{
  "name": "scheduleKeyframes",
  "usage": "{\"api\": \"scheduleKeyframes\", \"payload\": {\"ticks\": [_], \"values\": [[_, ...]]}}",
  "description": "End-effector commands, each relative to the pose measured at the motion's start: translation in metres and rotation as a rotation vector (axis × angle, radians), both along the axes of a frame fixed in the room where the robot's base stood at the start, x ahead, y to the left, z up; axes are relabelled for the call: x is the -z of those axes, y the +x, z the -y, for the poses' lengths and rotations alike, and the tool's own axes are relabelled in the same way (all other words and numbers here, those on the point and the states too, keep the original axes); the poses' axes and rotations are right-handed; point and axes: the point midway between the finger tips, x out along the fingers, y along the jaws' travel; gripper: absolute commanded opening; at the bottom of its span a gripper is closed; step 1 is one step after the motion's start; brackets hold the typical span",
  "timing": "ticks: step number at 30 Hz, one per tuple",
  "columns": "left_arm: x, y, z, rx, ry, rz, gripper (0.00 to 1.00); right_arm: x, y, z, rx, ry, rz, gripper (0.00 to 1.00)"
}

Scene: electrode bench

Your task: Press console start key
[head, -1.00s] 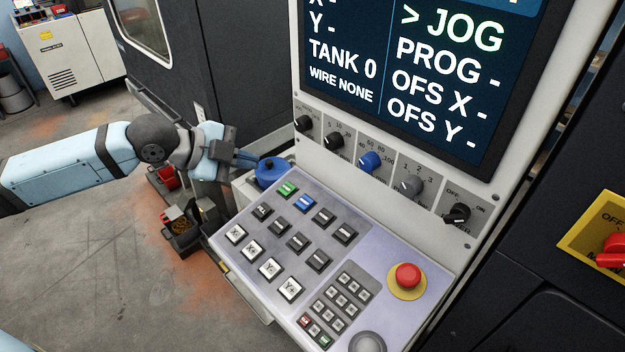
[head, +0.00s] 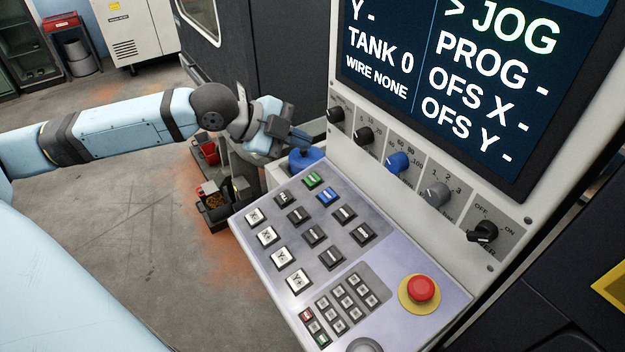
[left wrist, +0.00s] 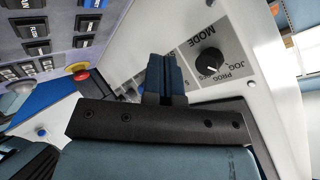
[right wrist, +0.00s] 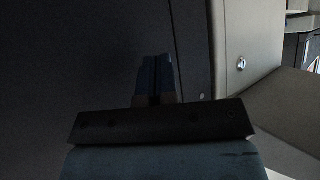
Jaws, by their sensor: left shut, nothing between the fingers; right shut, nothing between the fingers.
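The console panel (head: 395,262) slopes out below the screen. A green key (head: 312,180) sits at its upper left, beside a blue key (head: 328,196); their labels are too small to read here. My left gripper (head: 303,139) is shut and empty, above and behind the panel's upper left corner, apart from the green key. In the left wrist view its closed fingers (left wrist: 165,78) are beside the mode dial (left wrist: 210,62), with keys at the upper left. My right gripper (right wrist: 155,80) is shut and empty before a dark surface; it is not seen in the head view.
A red stop button (head: 421,289) stands at the panel's lower right. A row of dials (head: 397,162) runs under the screen (head: 440,80), which shows JOG marked. A blue round object (head: 305,158) sits just below my left fingers at the panel's corner.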

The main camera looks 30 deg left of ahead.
Motion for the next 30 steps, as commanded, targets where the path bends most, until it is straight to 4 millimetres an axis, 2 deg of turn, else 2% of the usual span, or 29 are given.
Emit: {"api": "scheduleKeyframes", "payload": {"ticks": [1,12,20,30], "values": [[0.009,0.001,0.0,0.0,0.0,0.0,0.0,0.01,0.001,0.001,0.001,-0.002,0.001,0.0],[0.06,0.01,0.004,0.0,-0.002,0.001,0.0,0.064,0.001,0.002,0.001,-0.005,-0.001,0.0],[0.077,0.015,0.006,-0.001,-0.001,-0.001,0.0,0.064,0.001,0.001,-0.003,-0.003,-0.002,0.0],[0.078,0.015,0.006,0.0,0.0,0.0,0.0,0.059,0.002,0.0,-0.002,0.0,0.007,0.0]]}}
